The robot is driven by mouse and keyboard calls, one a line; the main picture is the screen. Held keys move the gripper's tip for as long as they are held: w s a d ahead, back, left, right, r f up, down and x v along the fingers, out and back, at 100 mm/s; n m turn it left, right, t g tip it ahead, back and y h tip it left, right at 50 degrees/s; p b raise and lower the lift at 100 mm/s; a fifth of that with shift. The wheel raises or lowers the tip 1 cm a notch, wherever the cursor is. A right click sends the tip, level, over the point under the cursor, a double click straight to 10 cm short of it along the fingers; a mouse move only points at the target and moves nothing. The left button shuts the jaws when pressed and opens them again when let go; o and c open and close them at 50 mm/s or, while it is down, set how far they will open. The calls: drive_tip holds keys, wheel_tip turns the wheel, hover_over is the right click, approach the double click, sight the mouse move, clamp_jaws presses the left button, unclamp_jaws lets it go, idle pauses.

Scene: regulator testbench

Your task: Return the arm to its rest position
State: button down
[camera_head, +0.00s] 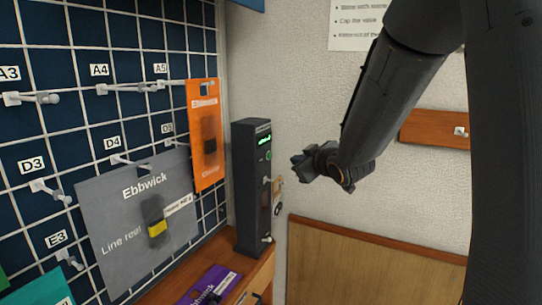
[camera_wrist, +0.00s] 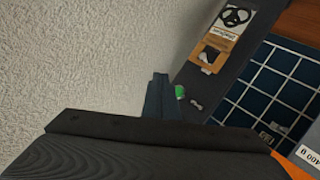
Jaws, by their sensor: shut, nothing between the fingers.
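My arm (camera_head: 385,95) reaches down from the upper right in the head view, in front of the white wall. My gripper (camera_head: 298,168) is at its lower end, pointing left, and looks to the right of the tall dark test unit (camera_head: 250,190). In the wrist view my gripper (camera_wrist: 160,80) is shut and empty, its fingers together. The test unit, seen at an angle there (camera_wrist: 232,62), runs beyond the fingertips with a green button and a tan tag. I cannot tell the exact gap between them.
A blue grid board (camera_head: 95,60) with labelled pegs stands at left, holding a grey Ebbwick pack (camera_head: 115,240) and an orange pack (camera_head: 206,130). A purple pack (camera_head: 210,285) lies on the wooden counter (camera_head: 250,270). A wooden rail (camera_head: 432,130) is on the right wall.

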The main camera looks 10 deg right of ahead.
drive_tip(key=s+d+f+m+g+h, duration=0.25)
drive_tip(key=s+f+m+g, duration=0.4)
drive_tip(key=s+f, duration=0.85)
drive_tip(key=s+a+f+g, duration=0.1)
drive_tip(key=s+g, duration=0.1)
drive_tip(key=s, duration=0.4)
drive_tip(key=s+a+f+g, duration=0.1)
drive_tip(key=s+g, duration=0.2)
drive_tip(key=s, duration=0.3)
drive_tip(key=s+a+f+m+g, duration=0.1)
drive_tip(key=s+g, duration=0.1)
drive_tip(key=s, duration=0.4)
drive_tip(key=shift+s+a+f, duration=0.25)
drive_tip(key=shift+a+f, duration=0.05)
drive_tip(key=shift+f, duration=0.05)
drive_tip(key=shift+g, duration=0.25)
